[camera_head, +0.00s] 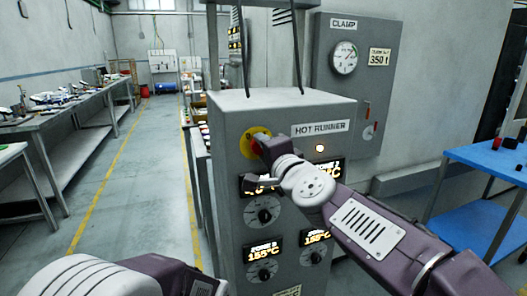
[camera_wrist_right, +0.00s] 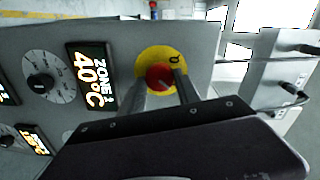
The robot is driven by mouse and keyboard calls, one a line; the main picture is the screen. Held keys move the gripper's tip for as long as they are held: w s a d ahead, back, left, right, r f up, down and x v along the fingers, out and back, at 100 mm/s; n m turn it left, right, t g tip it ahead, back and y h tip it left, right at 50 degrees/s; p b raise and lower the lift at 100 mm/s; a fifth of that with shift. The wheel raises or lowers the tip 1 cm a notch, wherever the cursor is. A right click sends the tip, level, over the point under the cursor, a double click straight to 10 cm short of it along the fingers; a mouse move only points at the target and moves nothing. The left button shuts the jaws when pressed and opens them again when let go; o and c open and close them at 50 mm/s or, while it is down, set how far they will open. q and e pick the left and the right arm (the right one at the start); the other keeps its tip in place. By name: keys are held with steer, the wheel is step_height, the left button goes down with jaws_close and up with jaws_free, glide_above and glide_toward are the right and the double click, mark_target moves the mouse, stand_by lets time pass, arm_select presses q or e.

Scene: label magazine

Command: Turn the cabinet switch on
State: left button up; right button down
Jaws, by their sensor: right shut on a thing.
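The grey hot runner cabinet (camera_head: 230,120) stands in the middle of the head view. Its switch is a red knob on a yellow round plate (camera_head: 247,139) at the upper left of the front. In the right wrist view the red knob (camera_wrist_right: 159,78) sits between the fingers of my right gripper (camera_wrist_right: 163,92), on the yellow plate (camera_wrist_right: 150,58). My right gripper (camera_head: 262,148) is shut on the knob, and its fingers partly hide it in the head view. A small round lamp (camera_head: 320,148) right of the switch glows. My left gripper is not in view.
The front has lit zone displays (camera_head: 264,251) and dials (camera_head: 264,209) below the switch. A clamp cabinet (camera_head: 335,90) with a gauge stands behind. A blue table (camera_head: 480,160) is at right, workbenches (camera_head: 60,115) at left. The left floor is clear.

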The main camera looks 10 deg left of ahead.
steer(key=shift+f+m, duration=0.1)
steer(key=shift+m, duration=0.4)
steer(key=c, duration=0.9)
jaws_free()
steer(key=shift+s, duration=0.1)
steer(key=v, duration=0.9)
